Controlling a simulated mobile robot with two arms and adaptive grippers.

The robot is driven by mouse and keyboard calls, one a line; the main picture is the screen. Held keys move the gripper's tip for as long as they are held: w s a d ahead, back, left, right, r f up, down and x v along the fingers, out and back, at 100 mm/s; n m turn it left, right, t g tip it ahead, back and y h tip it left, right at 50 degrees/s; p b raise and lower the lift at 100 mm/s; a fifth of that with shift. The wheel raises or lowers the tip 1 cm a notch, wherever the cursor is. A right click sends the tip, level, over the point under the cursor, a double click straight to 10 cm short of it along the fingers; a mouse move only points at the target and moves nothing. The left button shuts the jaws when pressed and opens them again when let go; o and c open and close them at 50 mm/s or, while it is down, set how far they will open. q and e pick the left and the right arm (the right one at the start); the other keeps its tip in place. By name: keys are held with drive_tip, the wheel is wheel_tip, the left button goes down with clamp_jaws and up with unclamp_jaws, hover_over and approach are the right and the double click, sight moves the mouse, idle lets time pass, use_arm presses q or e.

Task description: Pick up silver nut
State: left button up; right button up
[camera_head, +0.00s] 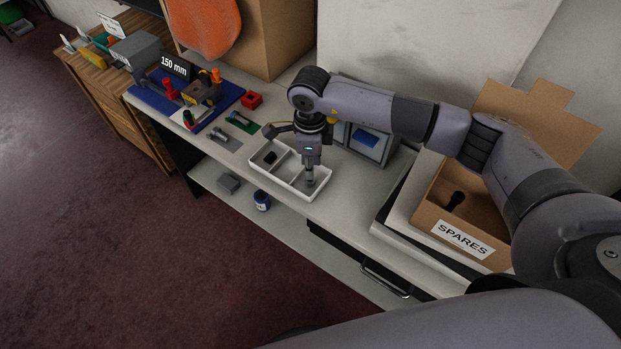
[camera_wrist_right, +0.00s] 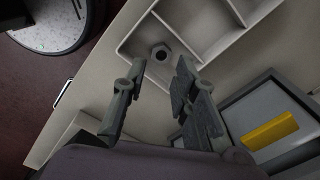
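The silver nut (camera_wrist_right: 160,53) is a small hexagonal ring lying flat in a compartment of the white divided tray (camera_wrist_right: 122,45), seen in the right wrist view. In the head view the tray (camera_head: 262,176) stands on the bench, and the nut cannot be made out behind my gripper. My right gripper (camera_head: 310,180) points down over the tray's right compartment. In the wrist view my right gripper (camera_wrist_right: 160,78) is open, with its fingertips apart and nothing between them. The nut appears beyond the gap between them. My left gripper is not in view.
A grey box with a blue panel (camera_head: 366,139) stands just behind the tray. A cardboard SPARES box (camera_head: 425,222) is to the right. A blue tool board (camera_head: 222,100) and a red block (camera_head: 252,100) lie left. A blue jar (camera_head: 262,201) stands on the lower shelf.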

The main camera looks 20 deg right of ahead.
drive_tip(key=shift+d+f+p, duration=0.15)
drive_tip(key=shift+f+p, duration=0.2)
drive_tip(key=shift+f, duration=1)
drive_tip(key=shift+d+f+p, duration=0.1)
drive_tip(key=shift+f+p, duration=0.2)
drive_tip(key=shift+f, duration=1)
clamp_jaws()
